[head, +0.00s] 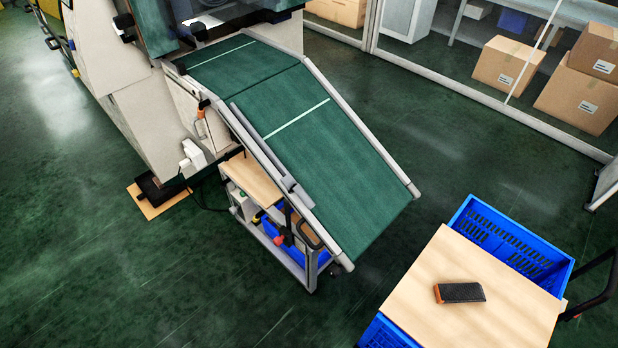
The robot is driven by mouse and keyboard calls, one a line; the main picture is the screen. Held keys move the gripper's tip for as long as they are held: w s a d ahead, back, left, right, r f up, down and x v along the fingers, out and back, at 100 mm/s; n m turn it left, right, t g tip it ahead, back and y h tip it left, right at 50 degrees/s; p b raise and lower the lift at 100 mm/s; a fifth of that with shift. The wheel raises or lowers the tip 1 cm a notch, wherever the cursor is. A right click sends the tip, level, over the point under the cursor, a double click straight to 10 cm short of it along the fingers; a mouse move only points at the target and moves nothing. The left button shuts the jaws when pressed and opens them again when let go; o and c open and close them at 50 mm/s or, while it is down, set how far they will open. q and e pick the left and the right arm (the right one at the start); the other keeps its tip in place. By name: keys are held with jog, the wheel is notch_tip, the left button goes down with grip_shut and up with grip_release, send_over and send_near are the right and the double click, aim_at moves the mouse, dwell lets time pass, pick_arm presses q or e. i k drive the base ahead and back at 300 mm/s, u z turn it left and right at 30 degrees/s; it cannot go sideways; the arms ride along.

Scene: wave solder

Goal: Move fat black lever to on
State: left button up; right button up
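The large beige machine (140,100) stands at the upper left, with a dark window at its top edge. A small black part (124,21) sticks out at its upper left corner, and another dark part (198,31) sits below the window. I cannot tell whether either is the fat black lever, or its position. Neither of my grippers is in view.
A sloping green conveyor (330,150) runs down from the machine, with a metal-framed cart (272,238) beneath it. A wooden-topped cart (475,262) with blue crates (510,245) holds a black and orange device (460,293). Green floor (90,270) is open at lower left.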

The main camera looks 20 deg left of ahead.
aim_at(223, 184)
jog(key=u, duration=0.25)
jog(key=k, duration=0.4)
jog(key=u, duration=1.2)
jog(key=i, duration=0.75)
jog(key=z, duration=0.2)
